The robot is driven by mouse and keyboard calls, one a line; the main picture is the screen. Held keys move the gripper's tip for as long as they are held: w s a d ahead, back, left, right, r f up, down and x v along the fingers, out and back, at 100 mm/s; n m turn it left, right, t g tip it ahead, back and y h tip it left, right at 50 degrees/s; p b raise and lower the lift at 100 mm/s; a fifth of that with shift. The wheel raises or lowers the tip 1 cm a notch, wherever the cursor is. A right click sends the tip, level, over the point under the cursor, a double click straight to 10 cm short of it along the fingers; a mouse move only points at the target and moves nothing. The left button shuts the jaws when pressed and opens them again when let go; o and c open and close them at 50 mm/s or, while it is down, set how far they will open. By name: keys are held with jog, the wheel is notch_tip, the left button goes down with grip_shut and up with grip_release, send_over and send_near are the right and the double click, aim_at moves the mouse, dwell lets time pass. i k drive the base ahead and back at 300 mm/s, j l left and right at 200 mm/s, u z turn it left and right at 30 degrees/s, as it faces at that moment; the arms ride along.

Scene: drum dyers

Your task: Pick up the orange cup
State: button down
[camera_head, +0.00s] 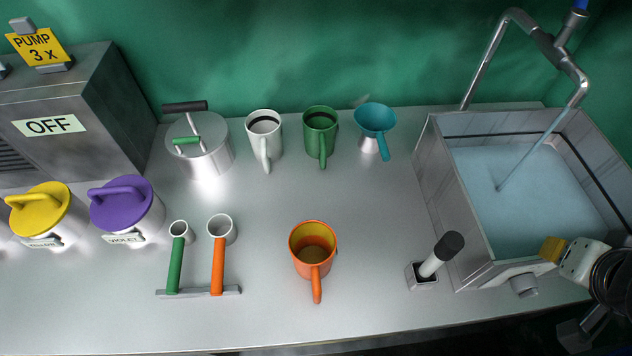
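My gripper (558,251) shows only partly at the right edge, beside the front right of the sink. It is well to the right of the cup and apart from it. Its yellow tip points left; whether its fingers are open or shut does not show.
A small holder with a black-topped white handle (440,255) stands between cup and sink (459,276). Two dippers on a rack (200,291) lie left of the cup. Green (320,135) and white (264,139) mugs and a blue scoop (374,120) stand behind. Bare counter surrounds the cup.

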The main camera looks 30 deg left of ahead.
aim_at(313, 244)
jog(key=j+u, duration=0.15)
jog(key=u, duration=1.65)
jog(key=k+j, duration=0.1)
jog(key=j, duration=0.65)
jog(key=k+j, duration=0.15)
jog(key=j, duration=0.6)
jog(key=k+z, duration=0.05)
